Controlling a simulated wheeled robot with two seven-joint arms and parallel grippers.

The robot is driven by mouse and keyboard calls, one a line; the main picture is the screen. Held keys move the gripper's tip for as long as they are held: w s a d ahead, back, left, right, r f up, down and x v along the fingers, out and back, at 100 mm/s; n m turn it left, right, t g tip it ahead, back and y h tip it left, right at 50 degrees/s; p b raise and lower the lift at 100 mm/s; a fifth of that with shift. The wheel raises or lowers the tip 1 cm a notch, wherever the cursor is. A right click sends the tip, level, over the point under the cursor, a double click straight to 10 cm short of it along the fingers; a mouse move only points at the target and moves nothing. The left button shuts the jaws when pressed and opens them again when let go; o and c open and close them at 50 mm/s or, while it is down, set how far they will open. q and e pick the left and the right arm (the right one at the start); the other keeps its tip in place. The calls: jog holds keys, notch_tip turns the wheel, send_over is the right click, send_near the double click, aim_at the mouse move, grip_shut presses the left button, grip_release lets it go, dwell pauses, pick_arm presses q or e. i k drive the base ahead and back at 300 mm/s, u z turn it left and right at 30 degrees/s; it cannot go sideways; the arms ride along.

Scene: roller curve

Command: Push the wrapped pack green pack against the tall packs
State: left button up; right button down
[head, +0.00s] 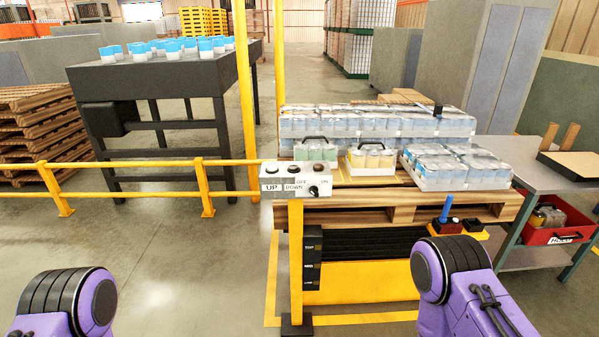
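The wrapped green pack (341,154), with a black carry handle on top, stands on a wooden pallet (384,205) on the lift. Its lower part is hidden behind the control box. The tall packs (425,123), clear-wrapped with pale blue contents, stand in a row behind it. Whether the green pack touches them I cannot tell. To its right is a similar pack with yellow contents (371,161). Purple parts of my two arms show at the lower left and lower right. Neither gripper is in view.
A grey control box (299,181) on a yellow post stands before the pallet's left part. Low blue-white packs (452,168) occupy the pallet's right. A steel table (540,180) with a red bin (560,232) stands right. A yellow railing (130,163) runs left.

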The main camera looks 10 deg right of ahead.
aim_at(308, 148)
jog(key=u, duration=0.6)
jog(key=i, duration=0.55)
jog(key=u, duration=0.75)
jog(key=i, duration=1.85)
jog(key=z, duration=0.75)
